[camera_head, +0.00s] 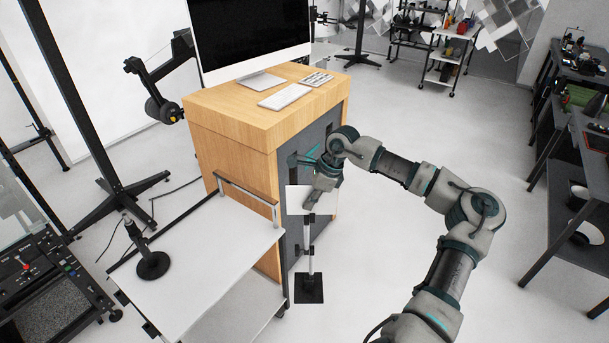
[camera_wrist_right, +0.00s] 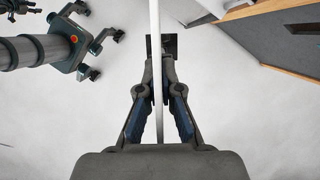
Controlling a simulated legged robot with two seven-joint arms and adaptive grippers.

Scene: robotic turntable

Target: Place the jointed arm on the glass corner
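A black jointed arm (camera_head: 155,88) reaches down beside the monitor at upper left, clear of my right gripper. It is the thing in view that looks most like the task's jointed arm. Tilted clear glass-like panels (camera_head: 512,24) stand at the far upper right; I cannot tell which corner is meant. My right gripper (camera_head: 308,203) is at a thin white panel on a slim stand with a black foot (camera_head: 308,290). In the right wrist view, the gripper (camera_wrist_right: 160,85) has its fingers close on both sides of the panel (camera_wrist_right: 156,30), seen edge-on. My left gripper is not in view.
A wooden cabinet (camera_head: 225,118) with a monitor (camera_head: 250,35) and keyboard (camera_head: 284,96) stands behind the gripper. A white cart (camera_head: 205,250) bears a small black stand (camera_head: 152,264). Dark benches (camera_head: 562,185) line the right. The middle-right floor is free.

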